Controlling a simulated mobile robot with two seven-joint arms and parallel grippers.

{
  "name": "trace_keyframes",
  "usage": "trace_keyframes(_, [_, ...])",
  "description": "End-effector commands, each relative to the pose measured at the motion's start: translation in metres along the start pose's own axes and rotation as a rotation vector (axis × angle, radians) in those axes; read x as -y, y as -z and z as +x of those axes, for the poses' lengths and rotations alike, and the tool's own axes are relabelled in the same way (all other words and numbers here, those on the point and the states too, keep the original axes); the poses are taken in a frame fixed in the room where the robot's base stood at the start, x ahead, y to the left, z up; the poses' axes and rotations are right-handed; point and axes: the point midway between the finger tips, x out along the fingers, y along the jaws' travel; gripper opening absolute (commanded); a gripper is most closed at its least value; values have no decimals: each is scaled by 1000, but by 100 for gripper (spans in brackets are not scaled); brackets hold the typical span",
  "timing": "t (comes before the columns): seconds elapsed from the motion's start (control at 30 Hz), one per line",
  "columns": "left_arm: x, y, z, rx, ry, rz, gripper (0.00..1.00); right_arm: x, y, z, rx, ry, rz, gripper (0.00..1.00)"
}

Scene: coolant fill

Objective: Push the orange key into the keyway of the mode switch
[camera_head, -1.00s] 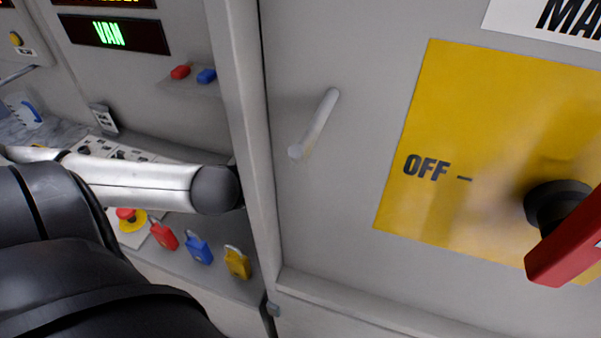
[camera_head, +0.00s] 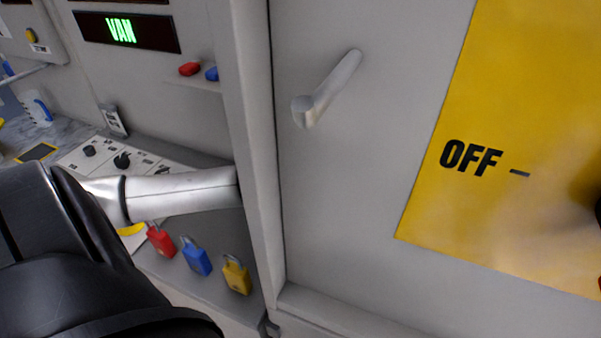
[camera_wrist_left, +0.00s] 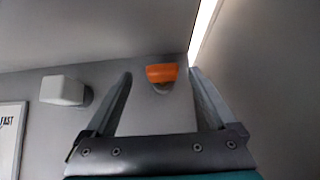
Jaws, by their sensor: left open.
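The orange key (camera_wrist_left: 162,73) shows in the left wrist view as a small orange shape with a grey part just below it. It lies between the fingertips in the picture, seemingly beyond them; contact cannot be told. My left gripper (camera_wrist_left: 160,76) is open, its two fingers on either side of the orange shape. In the head view my left arm comes in from the left and reaches to the cabinet edge, its gripper hidden. I cannot make out the mode switch or its keyway for certain. My right gripper is in no view.
A tall grey cabinet with a bar handle (camera_head: 328,88) and a yellow OFF plate (camera_head: 490,200) fills the right. Red (camera_head: 161,240), blue (camera_head: 196,257) and yellow (camera_head: 236,275) padlocks hang below my arm. A knob panel (camera_head: 90,152) lies behind it. A white block (camera_wrist_left: 63,90) sticks out from a wall.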

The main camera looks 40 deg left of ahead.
Motion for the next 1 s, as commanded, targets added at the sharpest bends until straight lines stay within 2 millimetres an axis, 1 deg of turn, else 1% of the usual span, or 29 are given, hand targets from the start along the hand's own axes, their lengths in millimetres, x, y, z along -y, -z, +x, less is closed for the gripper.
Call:
trace_keyframes(0.03, [1, 1, 6, 0, 1, -4, 90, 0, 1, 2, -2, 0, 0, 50])
trace_keyframes(0.27, [2, 0, 17, -1, 3, -3, 90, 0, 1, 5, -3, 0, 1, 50])
trace_keyframes(0.5, [4, -2, 48, 0, 2, -6, 90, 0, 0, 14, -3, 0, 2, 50])
trace_keyframes(0.6, [4, -2, 58, 0, 2, -3, 90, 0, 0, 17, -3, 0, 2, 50])
trace_keyframes(0.73, [4, -2, 64, -1, 2, 0, 90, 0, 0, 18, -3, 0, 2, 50])
trace_keyframes(0.97, [4, -2, 64, -1, 3, 2, 90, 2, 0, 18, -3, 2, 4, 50])
trace_keyframes(1.0, [4, -2, 64, -1, 2, 1, 87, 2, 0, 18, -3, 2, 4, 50])
